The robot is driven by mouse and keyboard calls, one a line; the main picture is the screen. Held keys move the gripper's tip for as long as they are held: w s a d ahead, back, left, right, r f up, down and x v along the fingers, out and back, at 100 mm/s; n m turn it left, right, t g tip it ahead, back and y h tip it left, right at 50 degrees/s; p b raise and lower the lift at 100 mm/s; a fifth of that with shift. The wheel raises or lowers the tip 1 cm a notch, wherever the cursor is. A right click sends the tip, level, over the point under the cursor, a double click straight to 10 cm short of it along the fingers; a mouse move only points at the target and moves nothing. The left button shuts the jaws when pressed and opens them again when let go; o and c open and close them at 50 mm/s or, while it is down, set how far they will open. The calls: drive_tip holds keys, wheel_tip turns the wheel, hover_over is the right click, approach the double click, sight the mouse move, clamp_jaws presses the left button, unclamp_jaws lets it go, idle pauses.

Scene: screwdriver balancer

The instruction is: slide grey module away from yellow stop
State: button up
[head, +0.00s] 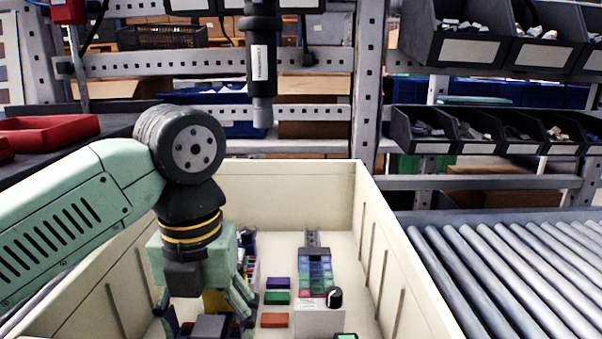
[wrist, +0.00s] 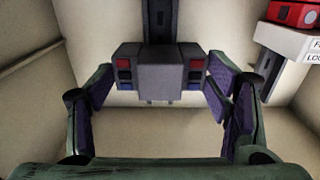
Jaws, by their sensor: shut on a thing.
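The grey module (wrist: 150,75) sits between my gripper's purple-padded fingers (wrist: 158,84) in the wrist view, with small red and blue blocks on both its sides. A dark rail (wrist: 160,22) runs up from behind it. In the head view the grey module (head: 208,327) is low in the cream bin, under my gripper (head: 204,309). The fingers are closed against the module's sides. A yellow piece (head: 214,300), likely the yellow stop, shows partly behind the gripper in the head view. No yellow shows in the wrist view, so I cannot tell the gap between stop and module.
The bin's walls (head: 375,262) enclose the work area. Right of my gripper are purple (head: 278,283), green (head: 277,298) and orange (head: 274,320) blocks, a rail with translucent blocks (head: 315,275), and a white box (head: 318,320) with a black knob. A screwdriver (head: 262,70) hangs above.

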drive_tip(key=shift+s, duration=0.15)
idle(0.6)
drive_tip(key=o, duration=1.2)
drive_tip(key=shift+o, duration=0.2)
drive_tip(key=shift+r, duration=0.15)
drive_tip(key=shift+r+p, duration=0.7)
drive_tip(key=shift+r, duration=0.15)
wheel_tip(320, 180, up, 12)
drive_tip(key=p, duration=0.9)
drive_tip(key=shift+w, duration=0.45)
